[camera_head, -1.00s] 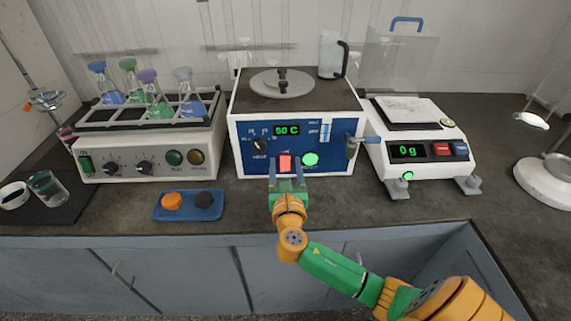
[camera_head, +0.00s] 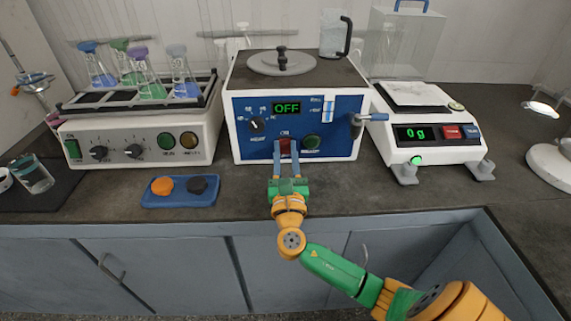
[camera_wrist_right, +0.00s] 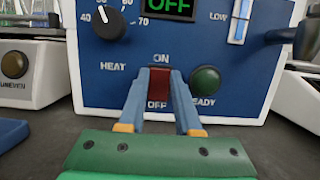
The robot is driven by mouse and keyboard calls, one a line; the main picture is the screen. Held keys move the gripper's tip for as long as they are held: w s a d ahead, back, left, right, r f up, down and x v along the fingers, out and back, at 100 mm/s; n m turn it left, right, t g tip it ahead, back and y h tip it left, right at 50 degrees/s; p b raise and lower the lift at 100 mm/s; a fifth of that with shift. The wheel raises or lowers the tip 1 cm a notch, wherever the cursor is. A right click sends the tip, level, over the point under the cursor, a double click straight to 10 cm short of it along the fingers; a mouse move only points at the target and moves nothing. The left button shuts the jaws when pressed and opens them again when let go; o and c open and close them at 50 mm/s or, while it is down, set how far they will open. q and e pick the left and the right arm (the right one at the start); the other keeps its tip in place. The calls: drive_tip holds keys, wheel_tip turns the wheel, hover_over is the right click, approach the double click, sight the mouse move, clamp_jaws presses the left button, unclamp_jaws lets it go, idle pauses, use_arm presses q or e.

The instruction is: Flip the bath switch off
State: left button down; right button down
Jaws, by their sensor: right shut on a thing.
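The bath (camera_head: 240,144) is the white box with a blue front panel in the middle of the bench. Its display (camera_head: 287,107) reads OFF, also in the right wrist view (camera_wrist_right: 169,6). The bath switch (camera_head: 285,147) is a dark red, unlit rocker between the ON and OFF labels, seen close up in the right wrist view (camera_wrist_right: 159,84). My right gripper (camera_head: 286,144) is at the panel, with one blue finger on each side of the switch, shut on it. The green ready lamp (camera_wrist_right: 205,80) beside it is dark. My left gripper is not in view.
The heat knob (camera_wrist_right: 109,22) is left of the switch. A tap handle (camera_head: 372,117) sticks out at the panel's right. A shaker with flasks (camera_head: 140,145) stands left, a balance (camera_head: 440,152) right. A blue tray (camera_head: 180,201) lies on the bench in front.

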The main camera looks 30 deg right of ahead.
drive_tip(key=shift+f+h, duration=0.2)
drive_tip(key=shift+h, duration=0.1)
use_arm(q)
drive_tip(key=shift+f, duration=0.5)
use_arm(e)
drive_tip(key=shift+r, duration=0.25)
drive_tip(key=c, duration=0.6)
unclamp_jaws()
drive_tip(key=shift+f, duration=0.1)
drive_tip(key=shift+s+a+f, duration=0.2)
drive_tip(key=shift+s, duration=0.05)
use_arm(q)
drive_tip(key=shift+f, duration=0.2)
use_arm(e)
drive_tip(key=s+a, duration=0.6)
drive_tip(key=s, duration=0.4)
drive_tip(key=shift+s+a, duration=0.2)
drive_tip(key=shift+s, duration=0.1)
